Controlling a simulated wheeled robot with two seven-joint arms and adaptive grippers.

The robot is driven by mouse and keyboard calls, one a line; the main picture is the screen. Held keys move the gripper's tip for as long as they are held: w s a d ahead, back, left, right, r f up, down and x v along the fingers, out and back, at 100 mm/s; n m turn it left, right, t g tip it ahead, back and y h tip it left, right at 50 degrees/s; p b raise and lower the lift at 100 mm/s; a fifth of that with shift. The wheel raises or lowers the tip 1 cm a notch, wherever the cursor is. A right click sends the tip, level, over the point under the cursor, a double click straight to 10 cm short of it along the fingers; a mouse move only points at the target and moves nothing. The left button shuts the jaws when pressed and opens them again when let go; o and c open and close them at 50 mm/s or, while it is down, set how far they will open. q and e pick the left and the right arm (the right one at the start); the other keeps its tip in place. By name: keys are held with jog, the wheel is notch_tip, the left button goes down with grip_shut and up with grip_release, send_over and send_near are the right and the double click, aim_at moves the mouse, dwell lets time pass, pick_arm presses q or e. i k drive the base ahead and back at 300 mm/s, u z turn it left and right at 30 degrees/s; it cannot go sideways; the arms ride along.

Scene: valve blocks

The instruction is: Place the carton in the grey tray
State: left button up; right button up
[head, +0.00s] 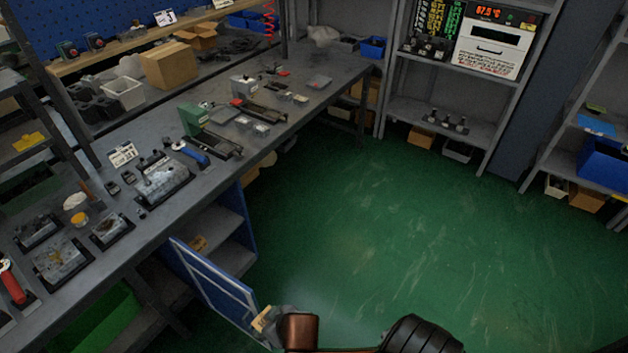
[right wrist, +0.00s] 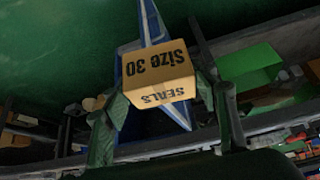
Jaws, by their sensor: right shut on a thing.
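The carton (right wrist: 157,76) is a tan box printed "Size 30" and "SEALS". In the right wrist view it sits between the two fingers of my right gripper (right wrist: 166,95), which is shut on it. In the head view my right gripper (head: 270,318) is at the bottom, and a small tan part of the carton (head: 262,319) shows in front of the blue cabinet door. The carton is clear of the bench. I cannot tell for sure which thing is the grey tray; a flat grey item (head: 319,82) lies on the bench's far part. My left gripper is not in view.
A long grey workbench (head: 225,173) on the left carries several metal blocks and tools. An open blue cabinet door (head: 213,288) juts out below it, close to my right gripper. Shelves (head: 446,115) stand at the back. The green floor (head: 400,230) is free.

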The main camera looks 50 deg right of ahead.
aim_at(321, 82)
jog(key=z, duration=2.35)
jog(key=i, duration=5.65)
jog(key=u, duration=3.6)
